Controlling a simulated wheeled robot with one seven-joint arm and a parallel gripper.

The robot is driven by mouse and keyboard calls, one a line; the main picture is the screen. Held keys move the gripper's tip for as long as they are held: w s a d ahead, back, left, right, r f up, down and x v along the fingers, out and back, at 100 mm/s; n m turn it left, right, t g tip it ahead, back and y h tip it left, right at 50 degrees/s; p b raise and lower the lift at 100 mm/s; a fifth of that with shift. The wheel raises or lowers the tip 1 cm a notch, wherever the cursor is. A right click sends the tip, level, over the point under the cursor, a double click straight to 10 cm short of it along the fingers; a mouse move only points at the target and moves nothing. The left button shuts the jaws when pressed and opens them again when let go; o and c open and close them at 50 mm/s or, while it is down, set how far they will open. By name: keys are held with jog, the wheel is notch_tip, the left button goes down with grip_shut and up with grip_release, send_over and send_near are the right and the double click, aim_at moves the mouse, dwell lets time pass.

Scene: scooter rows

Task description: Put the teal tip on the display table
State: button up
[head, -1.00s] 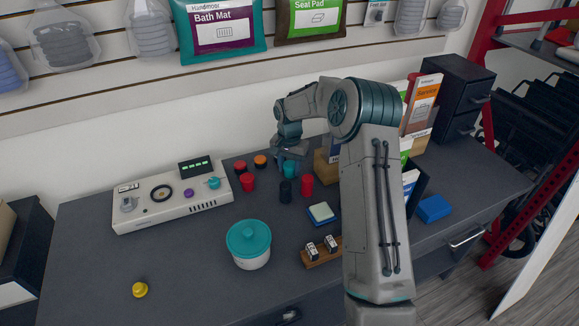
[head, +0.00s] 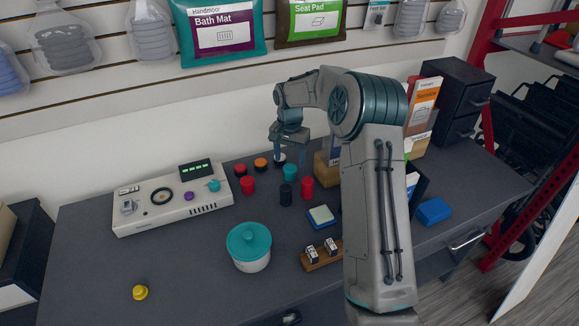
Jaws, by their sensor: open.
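The teal tip (head: 290,172) stands upright on the dark grey display table (head: 190,270), among the other tips. My gripper (head: 290,152) is open and empty, a little above and behind the teal tip in the picture. Its two fingers point down, and clear space shows between them and the tip's top. A small dark piece with a pale top (head: 279,159) shows just under the left finger; I cannot tell whether they touch.
Red tips (head: 248,185), (head: 307,188) and a black tip (head: 286,194) stand close by. The front left table is mostly clear.

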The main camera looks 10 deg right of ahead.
aim_at(290, 168)
jog(key=s+a+r+n, duration=0.1)
jog(key=s+r+n, duration=0.1)
jog(key=s+r, duration=0.9)
jog(key=s+r+n+t, duration=0.2)
jog(key=s+n, duration=0.2)
jog(key=s, duration=2.1)
jog(key=shift+s+d+n, duration=0.25)
jog(key=shift+s+n, duration=0.1)
jog(key=shift+n, duration=0.05)
